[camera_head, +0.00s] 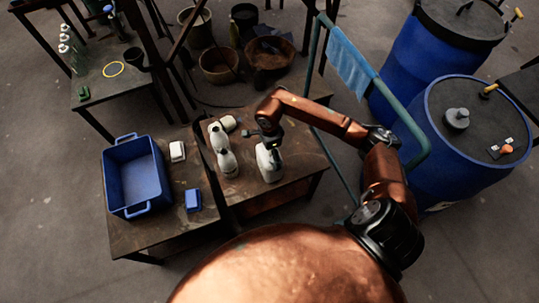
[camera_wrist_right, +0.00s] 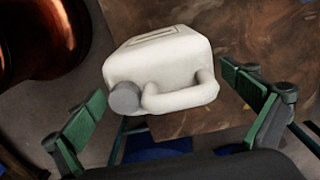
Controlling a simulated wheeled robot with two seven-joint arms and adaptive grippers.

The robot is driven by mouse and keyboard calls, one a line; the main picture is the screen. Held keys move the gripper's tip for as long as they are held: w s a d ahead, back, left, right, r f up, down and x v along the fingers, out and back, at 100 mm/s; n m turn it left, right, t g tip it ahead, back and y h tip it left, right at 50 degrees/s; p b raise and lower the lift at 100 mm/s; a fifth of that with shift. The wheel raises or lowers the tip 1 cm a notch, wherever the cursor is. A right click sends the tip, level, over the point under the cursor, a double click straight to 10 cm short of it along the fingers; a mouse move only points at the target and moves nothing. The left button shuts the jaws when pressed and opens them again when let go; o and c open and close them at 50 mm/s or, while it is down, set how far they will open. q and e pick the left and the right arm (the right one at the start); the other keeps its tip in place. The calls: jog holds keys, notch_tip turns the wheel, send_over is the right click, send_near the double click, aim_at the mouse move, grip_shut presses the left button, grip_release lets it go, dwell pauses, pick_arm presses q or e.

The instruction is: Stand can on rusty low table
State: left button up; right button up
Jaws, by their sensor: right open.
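The white can (camera_head: 269,165), a jerrycan with a grey cap and a moulded handle, stands upright near the right side of the rusty low table (camera_head: 301,163). In the right wrist view the can (camera_wrist_right: 160,68) shows its cap and handle towards me, with the rusty top behind it. My right gripper (camera_head: 270,142) is just above the can in the head view. In the right wrist view the gripper (camera_wrist_right: 165,98) is open, its green-padded fingers on either side of the can with gaps. I cannot tell whether the can touches the top fully. My left gripper is out of view.
White bottles (camera_head: 228,163) stand left of the can. A darker table to the left holds a blue bin (camera_head: 137,178), a small blue box (camera_head: 193,200) and a white box (camera_head: 177,151). Blue drums (camera_head: 455,150) and a green rail (camera_head: 411,127) stand on the right.

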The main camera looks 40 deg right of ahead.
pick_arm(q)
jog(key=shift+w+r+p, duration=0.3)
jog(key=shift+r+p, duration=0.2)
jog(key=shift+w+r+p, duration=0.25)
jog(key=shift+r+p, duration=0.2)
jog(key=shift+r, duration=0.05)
pick_arm(e)
notch_tip(320, 180, up, 10)
jog(key=shift+r, duration=0.2)
